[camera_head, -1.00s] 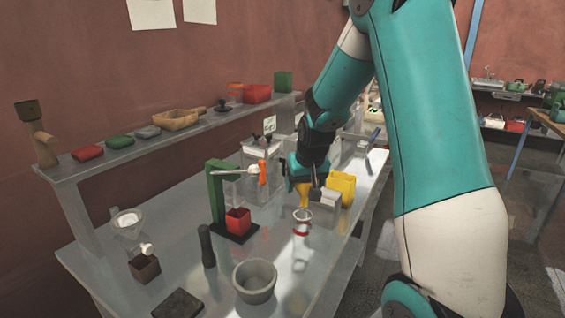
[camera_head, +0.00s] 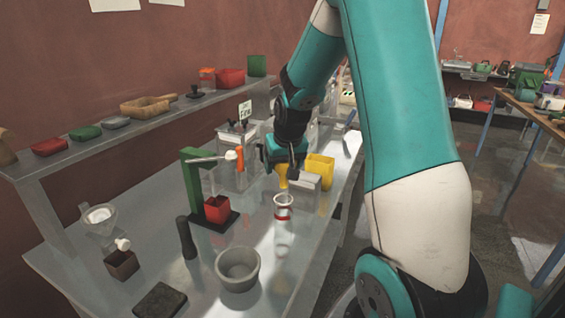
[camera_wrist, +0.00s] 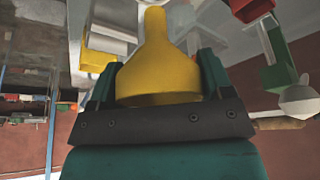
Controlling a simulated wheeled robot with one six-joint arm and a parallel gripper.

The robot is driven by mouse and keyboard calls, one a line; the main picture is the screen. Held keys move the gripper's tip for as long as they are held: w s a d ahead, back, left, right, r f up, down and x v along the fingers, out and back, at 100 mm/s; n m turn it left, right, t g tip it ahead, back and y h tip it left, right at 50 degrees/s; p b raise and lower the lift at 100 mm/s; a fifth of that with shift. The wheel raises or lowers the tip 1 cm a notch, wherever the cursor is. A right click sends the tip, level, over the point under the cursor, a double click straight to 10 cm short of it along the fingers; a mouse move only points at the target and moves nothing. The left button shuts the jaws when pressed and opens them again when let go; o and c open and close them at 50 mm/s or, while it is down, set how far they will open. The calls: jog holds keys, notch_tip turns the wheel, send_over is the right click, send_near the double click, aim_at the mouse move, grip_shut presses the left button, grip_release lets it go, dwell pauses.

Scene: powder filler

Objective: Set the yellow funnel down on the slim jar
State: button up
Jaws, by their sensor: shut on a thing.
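The yellow funnel (camera_wrist: 160,65) is held between the two jaws of my gripper (camera_wrist: 157,78), its narrow spout pointing away from the wrist. In the head view the funnel (camera_head: 281,175) shows small below my gripper (camera_head: 280,160), partly hidden by it. The slim jar (camera_head: 283,222) is clear, with red bands near its top, and stands upright on the table. The funnel appears just above and behind the jar's mouth, apart from it. I cannot tell how far apart they are in depth.
A yellow container (camera_head: 320,168) and a whitish block (camera_head: 303,182) are close right of my gripper. A green stand (camera_head: 193,180) with a red cup (camera_head: 217,209) is left of the jar. A grey bowl (camera_head: 237,270) and a dark pestle (camera_head: 186,238) are in front.

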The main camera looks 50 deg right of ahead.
aim_at(284, 187)
jog(key=shift+f+b, duration=2.75)
jog(key=shift+f, duration=1.05)
jog(key=shift+f+b, duration=0.4)
jog(key=shift+f, duration=0.15)
jog(key=o, duration=0.9)
jog(key=shift+o, duration=0.2)
jog(key=b+v, duration=0.1)
jog(key=v, duration=1.6)
jog(key=shift+r, duration=0.15)
jog(key=shift+s, duration=0.15)
jog(key=s+a+f+n+y, duration=0.2)
jog(key=a+n, duration=0.1)
jog(key=a, duration=0.6)
jog(key=s+a+f+n+y, duration=0.1)
jog(key=a+n+y, duration=0.15)
jog(key=a, duration=0.75)
jog(key=s+a+f+n+g+y, duration=0.2)
jog(key=s+a+n, duration=0.5)
jog(key=s+a, duration=0.5)
jog(key=shift+s+a+f+g, duration=0.3)
jog(key=shift+s+f+g, duration=0.35)
jog(key=shift+s+g, duration=0.25)
